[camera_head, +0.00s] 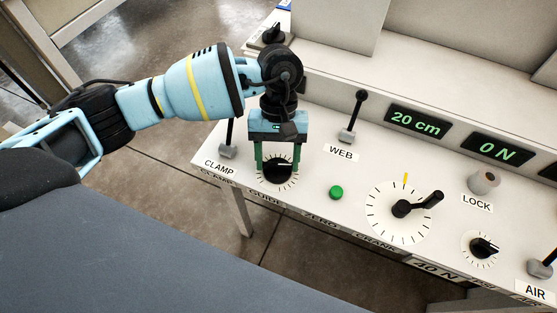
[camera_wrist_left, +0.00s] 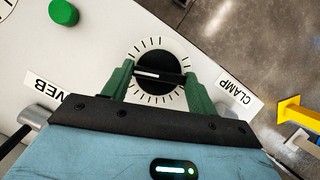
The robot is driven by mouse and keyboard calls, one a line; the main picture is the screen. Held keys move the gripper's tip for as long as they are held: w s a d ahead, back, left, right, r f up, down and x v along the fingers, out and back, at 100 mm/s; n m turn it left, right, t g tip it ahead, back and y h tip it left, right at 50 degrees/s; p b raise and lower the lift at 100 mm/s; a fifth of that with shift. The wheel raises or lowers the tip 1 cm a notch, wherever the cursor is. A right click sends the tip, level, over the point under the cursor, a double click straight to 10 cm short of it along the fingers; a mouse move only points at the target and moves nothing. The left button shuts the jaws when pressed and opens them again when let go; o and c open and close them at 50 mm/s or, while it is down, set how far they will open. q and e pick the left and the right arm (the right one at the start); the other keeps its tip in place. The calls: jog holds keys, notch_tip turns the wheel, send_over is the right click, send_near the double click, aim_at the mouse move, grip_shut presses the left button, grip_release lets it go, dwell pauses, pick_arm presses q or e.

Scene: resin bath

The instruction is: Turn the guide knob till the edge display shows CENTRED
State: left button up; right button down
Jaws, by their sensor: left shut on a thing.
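The guide knob (camera_head: 281,169) is black and round with a white pointer line, set in a ring of tick marks on the white panel. My left gripper (camera_head: 276,165) reaches down over it and is shut on it, one green finger on each side. In the left wrist view the knob (camera_wrist_left: 160,74) sits between the green fingers (camera_wrist_left: 157,78), and its white line runs nearly across from finger to finger. An edge display reading CENTRED or any other guide state is not visible in these views. My right gripper is not in view.
The CLAMP lever (camera_head: 228,151) stands left of the knob and the WEB lever (camera_head: 353,117) right of it. A green button (camera_head: 336,192), a crank (camera_head: 403,209) and a LOCK knob (camera_head: 484,181) lie further right. Displays read 20 cm (camera_head: 418,121) and 0 N (camera_head: 502,150).

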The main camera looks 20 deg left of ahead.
aim_at(280, 158)
pick_arm(q)
jog(key=shift+m+b, duration=0.6)
jog(key=o, duration=1)
jog(key=shift+r, duration=0.1)
jog(key=d+v, duration=0.1)
jog(key=v, duration=0.6)
jog(key=shift+a+r, duration=0.35)
jog(key=shift+a, duration=0.1)
jog(key=shift+w, duration=0.15)
